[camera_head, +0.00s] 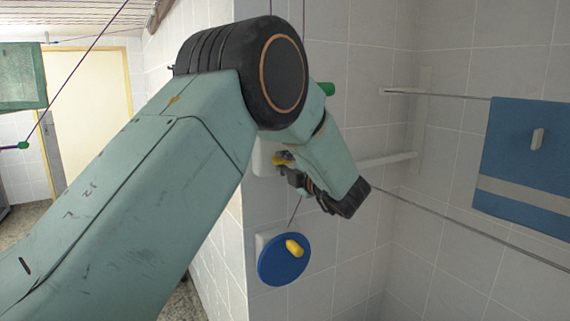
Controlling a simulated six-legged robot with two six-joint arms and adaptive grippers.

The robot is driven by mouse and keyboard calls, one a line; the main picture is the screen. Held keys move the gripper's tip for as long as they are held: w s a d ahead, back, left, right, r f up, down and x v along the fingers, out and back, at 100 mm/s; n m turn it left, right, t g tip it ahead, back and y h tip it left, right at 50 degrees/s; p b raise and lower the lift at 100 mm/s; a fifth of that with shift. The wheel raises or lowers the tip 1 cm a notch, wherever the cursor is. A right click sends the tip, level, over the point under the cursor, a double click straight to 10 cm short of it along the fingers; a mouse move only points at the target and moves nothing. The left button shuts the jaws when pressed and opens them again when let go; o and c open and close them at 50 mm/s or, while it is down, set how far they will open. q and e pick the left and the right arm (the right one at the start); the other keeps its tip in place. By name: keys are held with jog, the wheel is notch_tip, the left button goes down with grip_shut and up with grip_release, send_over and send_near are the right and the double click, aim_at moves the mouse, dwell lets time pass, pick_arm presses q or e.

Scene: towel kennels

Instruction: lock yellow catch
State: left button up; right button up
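My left arm crosses the picture from the lower left and bends down at its wrist. The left gripper (286,169) is close to the wall, partly covered by my own wrist. A small yellow piece (283,160), perhaps the yellow catch, shows at its fingertips in front of a white wall plate (264,158). I cannot tell whether the fingers touch or grip it. Below, a blue disc (275,268) on the wall carries a yellow knob (293,249), apart from the gripper. My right gripper is not in view.
A green knob (327,89) shows behind my wrist. On the right, a blue towel (525,150) with a grey stripe hangs on a rail. A green cloth (22,76) hangs at the far left near a doorway. Thin cords run past the wall corner.

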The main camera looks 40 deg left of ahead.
pick_arm(q)
jog(key=shift+o, duration=0.6)
jog(key=v, duration=1.2)
jog(key=shift+a, duration=0.1)
